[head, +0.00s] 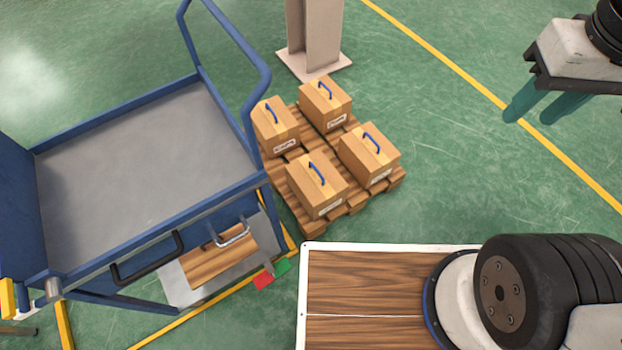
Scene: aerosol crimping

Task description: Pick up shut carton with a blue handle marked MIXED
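Several shut brown cartons with blue handles stand on a wooden pallet (360,203): a back carton (319,98), a left carton (271,119), a right carton (385,163) and a front carton (309,190). Each has a white label low on its side. The lettering is too small to read surely, so I cannot tell which one is marked MIXED. My gripper (534,116) is at the upper right, well to the right of the pallet. Its two teal fingers are apart with nothing between them.
A blue cart (130,165) with a bare grey deck stands left of the pallet, its push rail close to the left carton. A beige column (316,35) stands behind. A wood-topped surface (360,285) with a white edge lies in front. Green floor is free right of the pallet.

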